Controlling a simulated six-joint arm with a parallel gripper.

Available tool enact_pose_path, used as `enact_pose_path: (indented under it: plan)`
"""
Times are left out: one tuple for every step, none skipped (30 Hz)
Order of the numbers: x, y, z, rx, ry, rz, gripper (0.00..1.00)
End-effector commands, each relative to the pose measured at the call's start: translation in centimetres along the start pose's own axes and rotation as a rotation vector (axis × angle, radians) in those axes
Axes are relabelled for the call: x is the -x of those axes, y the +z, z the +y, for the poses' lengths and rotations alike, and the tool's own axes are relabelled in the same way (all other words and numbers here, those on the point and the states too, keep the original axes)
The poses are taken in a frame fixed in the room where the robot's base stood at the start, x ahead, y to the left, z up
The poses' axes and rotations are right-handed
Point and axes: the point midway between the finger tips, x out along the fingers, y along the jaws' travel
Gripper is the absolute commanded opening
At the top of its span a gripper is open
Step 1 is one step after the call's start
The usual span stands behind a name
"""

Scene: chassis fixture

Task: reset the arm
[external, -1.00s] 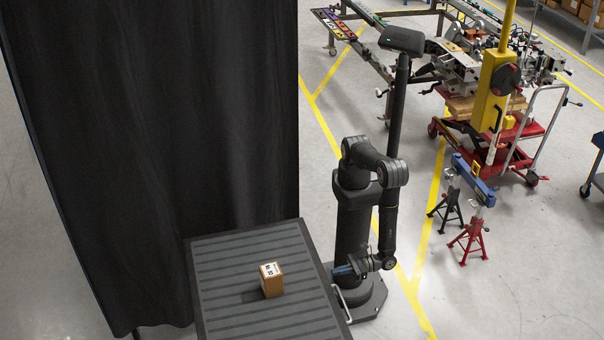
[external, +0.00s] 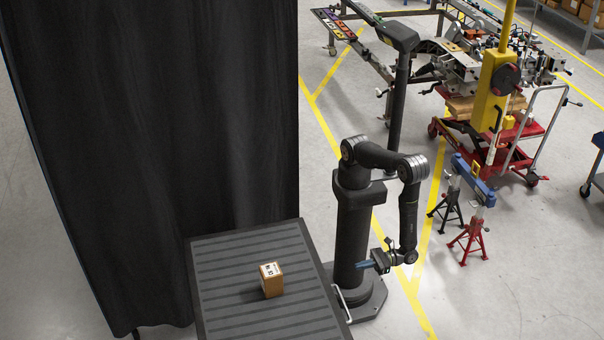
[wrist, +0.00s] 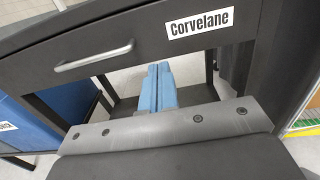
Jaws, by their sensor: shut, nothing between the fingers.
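My gripper (external: 370,265) is at the end of my arm, beside my column and to the right of the ribbed table. In the wrist view its blue fingers (wrist: 158,88) are together with nothing between them. They point toward the side of the table, below a dark panel with a metal handle. My arm is bent, with its forearm hanging down from the elbow.
A small brown box (external: 271,280) stands on the ribbed table (external: 213,318). A black curtain (external: 170,130) hangs behind the table. A camera post (external: 402,90) stands behind my arm. Red and black stands (external: 472,238) are to the right. A handle (wrist: 95,57) shows in the wrist view.

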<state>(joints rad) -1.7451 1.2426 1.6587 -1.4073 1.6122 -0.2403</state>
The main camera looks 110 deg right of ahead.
Motion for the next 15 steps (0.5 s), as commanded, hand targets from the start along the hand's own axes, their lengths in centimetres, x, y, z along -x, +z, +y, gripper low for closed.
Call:
enact_pose_path:
  plan:
    - [-0.1,0.0,0.0,0.0,0.0,0.0,0.0]
    - [-0.2,0.0,0.0,0.0,-0.001,0.0,0.0]
    - [-0.5,0.0,0.0,0.0,-0.001,0.0,0.0]
    - [-0.7,0.0,0.0,0.0,-0.002,0.0,0.0]
    - [-1.0,0.0,0.0,0.0,-0.003,0.0,0.0]
    - [-1.5,0.0,-0.1,0.0,-0.004,0.001,0.0]
    - [-1.9,0.0,-0.1,0.0,-0.003,0.001,0.0]
    - [-2.3,0.0,-0.1,0.0,-0.003,0.001,0.0]
    - [-3.0,0.0,-0.1,0.0,-0.005,0.001,0.0]
    - [-3.5,0.0,-0.1,0.0,-0.004,0.001,0.0]
    - [-4.1,0.0,-0.1,0.0,-0.005,0.001,0.0]
    - [-4.8,0.0,-0.1,0.0,-0.005,0.0,0.0]
    - [-5.3,0.0,-0.1,0.0,-0.004,0.0,0.0]
    - [-5.8,0.0,-0.1,0.0,-0.005,0.0,0.0]
    - [-6.5,0.0,-0.1,0.0,-0.004,0.0,0.0]
